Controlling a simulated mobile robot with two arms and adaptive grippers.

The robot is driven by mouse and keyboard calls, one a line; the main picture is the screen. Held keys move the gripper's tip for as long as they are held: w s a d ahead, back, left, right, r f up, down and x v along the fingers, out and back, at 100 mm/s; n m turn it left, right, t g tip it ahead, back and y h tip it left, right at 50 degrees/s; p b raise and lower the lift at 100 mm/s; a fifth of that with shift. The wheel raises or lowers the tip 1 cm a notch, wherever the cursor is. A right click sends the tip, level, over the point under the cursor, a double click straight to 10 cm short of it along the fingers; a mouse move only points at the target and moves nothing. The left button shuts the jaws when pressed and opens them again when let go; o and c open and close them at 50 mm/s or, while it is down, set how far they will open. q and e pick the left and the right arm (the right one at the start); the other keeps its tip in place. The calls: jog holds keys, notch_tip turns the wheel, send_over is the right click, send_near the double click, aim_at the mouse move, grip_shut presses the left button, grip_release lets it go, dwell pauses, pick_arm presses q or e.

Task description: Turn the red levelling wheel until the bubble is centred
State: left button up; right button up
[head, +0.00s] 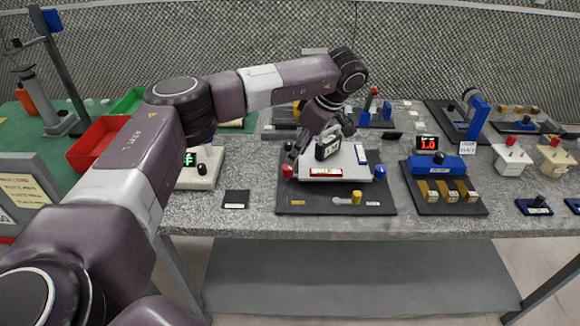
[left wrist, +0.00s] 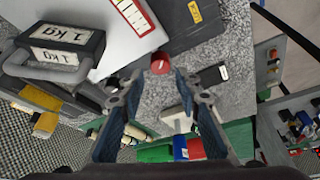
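The red levelling wheel (head: 287,171) is at the left front corner of a white platform (head: 340,163) on a dark base (head: 300,207). In the left wrist view the red wheel (left wrist: 161,65) shows with a white mark, just beyond and between my fingertips. My left gripper (head: 293,157) is open above the wheel; its fingers (left wrist: 158,82) are apart with nothing between them. A red-framed strip (head: 326,172) is on the platform's front edge and a blue-framed one (head: 361,154) on its right. I cannot make out a bubble. My right gripper is not in view.
A black 1 kg weight (head: 327,148) stands on the platform close to my gripper. A blue wheel (head: 379,172) and a yellow knob (head: 356,197) are at the right and front. A dark pad (head: 236,199) lies to the left, with bare grey table around it.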

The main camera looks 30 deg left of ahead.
aim_at(289, 167)
pick_arm(q)
jog(key=p+x, duration=0.1)
jog(key=x, duration=0.5)
jog(key=shift+f, duration=0.3)
grip_shut()
